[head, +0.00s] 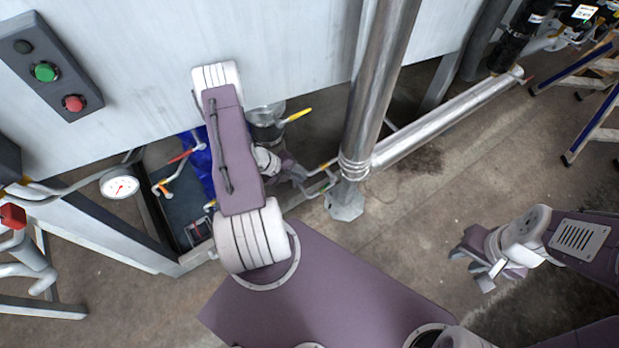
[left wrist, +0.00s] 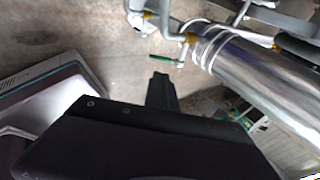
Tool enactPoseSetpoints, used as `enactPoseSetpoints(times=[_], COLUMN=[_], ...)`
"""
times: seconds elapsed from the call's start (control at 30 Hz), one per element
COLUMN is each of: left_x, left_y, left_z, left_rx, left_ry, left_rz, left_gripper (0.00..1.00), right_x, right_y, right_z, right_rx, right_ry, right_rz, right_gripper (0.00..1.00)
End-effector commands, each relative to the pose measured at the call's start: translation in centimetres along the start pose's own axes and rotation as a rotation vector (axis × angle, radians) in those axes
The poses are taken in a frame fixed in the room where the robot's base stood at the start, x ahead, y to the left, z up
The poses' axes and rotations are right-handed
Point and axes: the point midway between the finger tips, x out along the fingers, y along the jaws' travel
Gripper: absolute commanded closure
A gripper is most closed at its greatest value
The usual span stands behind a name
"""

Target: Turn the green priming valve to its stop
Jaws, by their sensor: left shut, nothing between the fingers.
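The green valve handle (left wrist: 160,57) shows in the left wrist view as a short green lever, just beyond my fingertips, next to a grey pipe fitting (left wrist: 184,50). My left gripper (left wrist: 161,76) is shut and empty. Its tips point toward the green handle, and a small gap seems to lie between them. In the head view my left gripper (head: 297,174) is among the pipework, partly hidden by its own wrist. My right gripper (head: 474,268) hangs over bare floor at the right, away from the valve; its finger opening is unclear.
A shiny vertical pipe (head: 378,85) stands right of my left gripper, and it also fills the right of the left wrist view (left wrist: 245,75). Yellow-handled valves (head: 298,115) are nearby. A pale panel (head: 160,70) with green and red buttons is behind.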

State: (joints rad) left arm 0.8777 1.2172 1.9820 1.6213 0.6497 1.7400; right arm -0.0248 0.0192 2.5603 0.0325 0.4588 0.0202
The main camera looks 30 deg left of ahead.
Motion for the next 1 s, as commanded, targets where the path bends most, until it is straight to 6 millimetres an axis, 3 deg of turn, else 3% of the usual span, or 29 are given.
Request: enactPoseSetpoints(times=[0.3, 0.5, 0.7, 1.0], left_x=[7.3, 10.8, 12.4, 12.5], left_y=[0.2, 0.2, 0.0, 0.0], left_z=[-0.1, -0.1, -0.1, -0.1], left_rx=[0.004, 0.003, 0.002, 0.001], left_ry=[0.005, 0.003, 0.001, 0.001], left_rz=[0.001, 0.000, -0.001, 0.000], left_gripper=[1.00, 1.00, 1.00, 1.00], right_x=[2.3, 3.3, 3.7, 3.6], right_y=[0.1, 0.1, 0.1, 0.1], right_z=[0.2, 0.3, 0.4, 0.4], right_rx=[0.000, 0.000, 0.000, 0.000], right_ry=[0.000, 0.001, 0.001, 0.001], right_rz=[0.000, 0.000, 0.000, 0.000], right_gripper=[0.66, 0.66, 0.66, 0.66])
